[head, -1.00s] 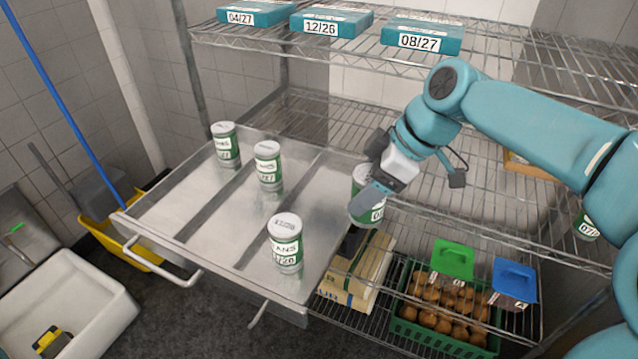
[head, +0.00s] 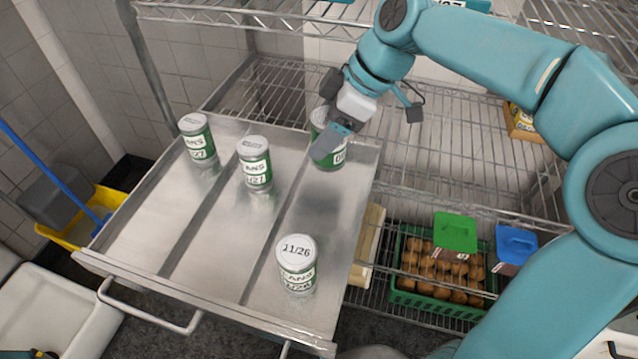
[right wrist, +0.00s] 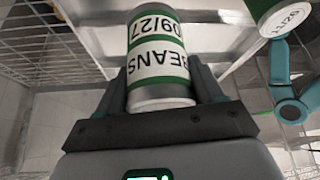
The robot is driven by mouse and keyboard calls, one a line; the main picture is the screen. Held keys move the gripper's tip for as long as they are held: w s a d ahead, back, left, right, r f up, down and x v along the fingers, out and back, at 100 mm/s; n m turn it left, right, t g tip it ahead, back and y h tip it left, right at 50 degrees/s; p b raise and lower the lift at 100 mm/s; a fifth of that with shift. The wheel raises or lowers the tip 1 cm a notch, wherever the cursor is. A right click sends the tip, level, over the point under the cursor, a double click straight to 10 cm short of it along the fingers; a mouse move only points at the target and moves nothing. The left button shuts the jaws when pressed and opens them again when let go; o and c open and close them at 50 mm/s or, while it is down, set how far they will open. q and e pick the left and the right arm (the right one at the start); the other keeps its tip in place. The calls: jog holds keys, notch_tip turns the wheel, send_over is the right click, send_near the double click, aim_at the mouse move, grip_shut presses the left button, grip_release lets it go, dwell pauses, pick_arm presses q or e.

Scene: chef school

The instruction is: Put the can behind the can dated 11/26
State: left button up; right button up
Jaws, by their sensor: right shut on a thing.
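My right gripper (head: 335,142) is shut on a green and white can (head: 328,152), held upright over the back right lane of the metal drawer (head: 215,225). In the right wrist view this can (right wrist: 158,62) reads BEANS 09/27, upside down, between the two fingers. I cannot tell whether its base touches the drawer. The can dated 11/26 (head: 297,265) stands upright at the front of the same lane, apart from the held can. A can also shows at the top right of the right wrist view (right wrist: 285,18). My left gripper is not seen in the head view.
Two more cans, one in the left lane (head: 198,140) and one in the middle lane (head: 255,165), stand in the drawer. Dividers separate the lanes. A wire shelf (head: 450,150) is behind and right; a green crate (head: 435,285) is below. The lane between the held can and the 11/26 can is clear.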

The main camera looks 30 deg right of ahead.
jog(key=shift+s+d+f, duration=0.1)
jog(key=shift+s+d, duration=0.05)
jog(key=f, duration=0.5)
jog(key=shift+w, duration=0.35)
jog(key=f, duration=0.4)
jog(key=shift+s+d+f+b, duration=0.1)
jog(key=shift+s+f+b, duration=0.05)
jog(key=shift+s+b, duration=0.25)
jog(key=shift+w+f, duration=0.25)
jog(key=shift+f, duration=0.05)
jog(key=shift+s+r, duration=0.1)
jog(key=shift+s, duration=0.15)
jog(key=shift+f, duration=0.2)
jog(key=o, duration=1.3)
jog(key=shift+w, duration=0.25)
jog(key=shift+c, duration=0.2)
jog(key=shift+s, duration=0.2)
jog(key=shift+r, duration=0.1)
